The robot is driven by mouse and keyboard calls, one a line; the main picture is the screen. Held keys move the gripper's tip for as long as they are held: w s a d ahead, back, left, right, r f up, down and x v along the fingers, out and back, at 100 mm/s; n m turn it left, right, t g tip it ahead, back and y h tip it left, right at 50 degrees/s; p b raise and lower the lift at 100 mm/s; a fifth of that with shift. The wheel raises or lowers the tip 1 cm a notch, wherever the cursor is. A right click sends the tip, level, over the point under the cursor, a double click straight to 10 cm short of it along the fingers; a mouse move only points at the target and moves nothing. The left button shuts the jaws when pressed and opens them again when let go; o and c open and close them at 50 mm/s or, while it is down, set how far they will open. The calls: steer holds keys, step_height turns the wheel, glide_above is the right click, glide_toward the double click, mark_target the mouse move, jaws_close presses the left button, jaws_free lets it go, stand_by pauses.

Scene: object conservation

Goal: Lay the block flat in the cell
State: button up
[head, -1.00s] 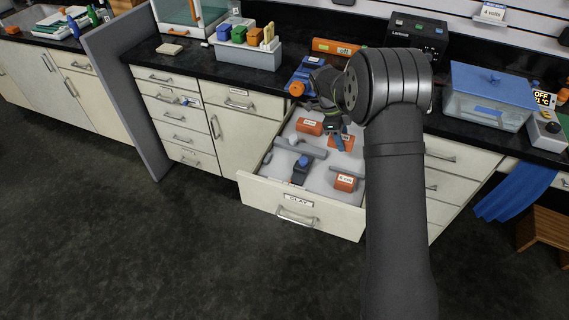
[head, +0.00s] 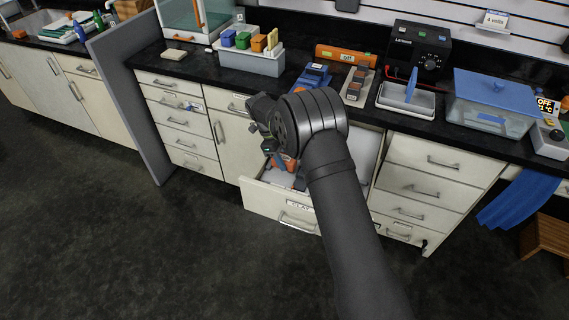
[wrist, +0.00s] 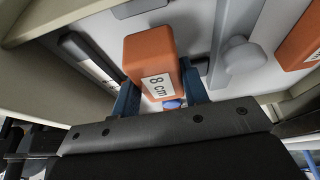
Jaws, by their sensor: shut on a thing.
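The orange block (wrist: 150,58), labelled "8 cm", sits between the two blue fingers of my gripper (wrist: 160,92) in the wrist view. My gripper is shut on it. In the head view my gripper (head: 272,156) is over the left part of the open drawer (head: 282,207), with orange (head: 289,162) showing beside the fingers. The drawer floor, with grey dividers (wrist: 218,45), lies beyond the block. I cannot tell whether the block touches the floor. My arm hides most of the drawer's cells in the head view.
Another orange block (wrist: 300,38) lies at the right in the wrist view, near a pale rounded piece (wrist: 243,55). The drawer's side wall (wrist: 50,22) is close on the left. The black counter behind holds a grey bin (head: 250,62) and a lidded tub (head: 490,110).

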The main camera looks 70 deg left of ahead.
steer(key=shift+f, duration=1.15)
steer(key=shift+f, duration=0.15)
steer(key=o, duration=1.2)
steer(key=v, duration=1.2)
steer(key=shift+w, duration=0.1)
